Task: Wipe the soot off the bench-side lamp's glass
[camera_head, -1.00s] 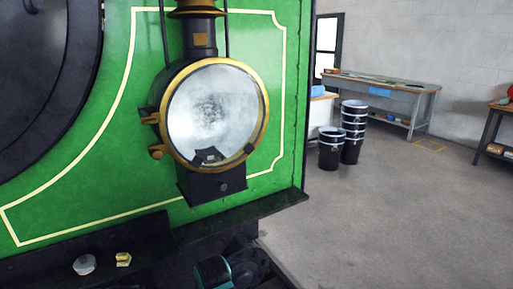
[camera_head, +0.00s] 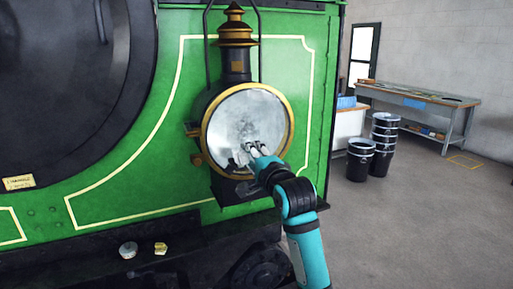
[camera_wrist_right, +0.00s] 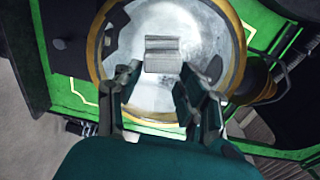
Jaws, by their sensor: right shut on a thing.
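A grey smudge shows near the middle of the glass, partly behind my gripper. My right gripper (camera_head: 256,151) is at the lower right of the glass, pointing at it. In the right wrist view my right gripper (camera_wrist_right: 160,88) is shut on a pale grey, ridged piece, likely a cloth pad (camera_wrist_right: 162,55), in front of the glass (camera_wrist_right: 215,40). I cannot tell whether it touches the glass. My left gripper is not in view.
A silver bolt head (camera_head: 128,250) and a brass nut (camera_head: 161,248) are on the black ledge below. The round black door (camera_head: 60,90) is at left. Black buckets (camera_head: 361,160) and a workbench (camera_head: 420,100) stand behind at right, with clear floor before them.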

